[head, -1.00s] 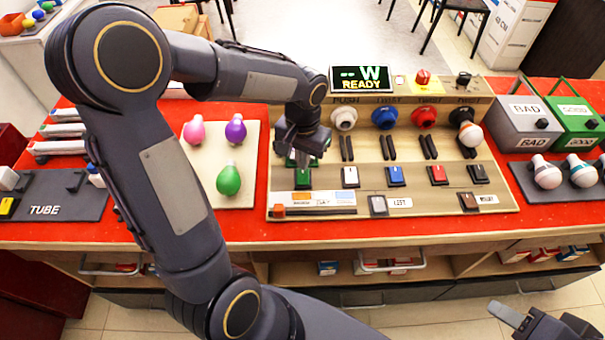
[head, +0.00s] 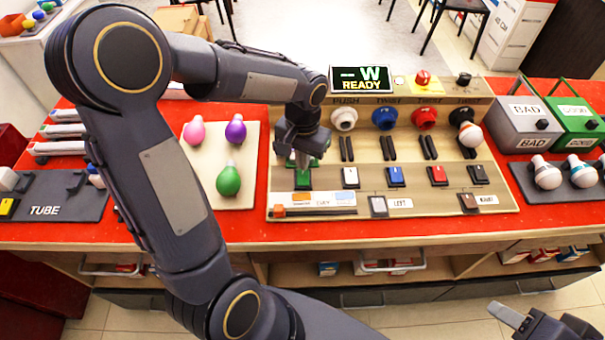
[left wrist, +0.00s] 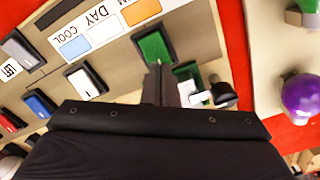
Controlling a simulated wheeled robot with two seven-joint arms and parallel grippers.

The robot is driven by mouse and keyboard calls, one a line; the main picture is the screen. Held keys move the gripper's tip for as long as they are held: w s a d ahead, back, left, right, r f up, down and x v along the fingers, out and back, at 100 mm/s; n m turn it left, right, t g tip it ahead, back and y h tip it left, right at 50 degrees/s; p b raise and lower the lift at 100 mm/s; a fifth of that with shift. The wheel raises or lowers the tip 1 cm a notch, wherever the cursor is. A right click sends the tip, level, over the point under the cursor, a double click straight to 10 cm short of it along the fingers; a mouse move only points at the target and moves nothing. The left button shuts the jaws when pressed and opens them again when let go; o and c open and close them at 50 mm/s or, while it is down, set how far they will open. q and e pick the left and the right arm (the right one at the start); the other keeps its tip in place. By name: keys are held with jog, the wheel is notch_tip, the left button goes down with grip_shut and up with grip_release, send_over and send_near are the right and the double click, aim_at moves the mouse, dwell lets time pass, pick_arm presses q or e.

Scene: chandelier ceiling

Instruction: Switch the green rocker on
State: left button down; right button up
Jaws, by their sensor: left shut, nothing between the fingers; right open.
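The green rocker (head: 303,180) is at the left end of a row of rockers on the beige panel (head: 340,222). It also shows in the left wrist view (left wrist: 154,46), as a green face in a dark frame. My left gripper (head: 302,163) is shut and empty, pointing down just behind the rocker. In the left wrist view its fingertips (left wrist: 160,66) overlap the rocker's edge; I cannot tell whether they touch. Which way the rocker is tipped is unclear. My right gripper (head: 543,325) is open and empty at the bottom right, away from the panel.
White (head: 350,177), blue (head: 396,176), red (head: 437,175) and black (head: 478,174) rockers continue the row. Coloured sockets and a display (head: 361,79) reading READY stand behind. A pale board (head: 240,150) with bulbs lies left of the panel.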

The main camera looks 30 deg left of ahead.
aim_at(302, 173)
pick_arm(q)
jog(key=shift+f+b, duration=0.75)
jog(key=shift+f, duration=0.25)
dwell(0.9)
jog(key=shift+r, duration=0.1)
notch_tip(302, 173, up, 7)
jog(key=p, duration=0.6)
dwell(0.6)
jog(key=s+d+r+t+h, duration=0.2)
jog(key=s+r, duration=0.1)
jog(key=s, duration=0.5)
jog(key=s+d+r+n+t+h, duration=0.1)
jog(key=s+d+r+t, duration=0.1)
jog(key=s, duration=0.7)
notch_tip(302, 173, up, 2)
jog(key=shift+r+t+h, duration=0.2)
jog(key=shift+t+h, duration=0.2)
jog(key=shift+t, duration=0.4)
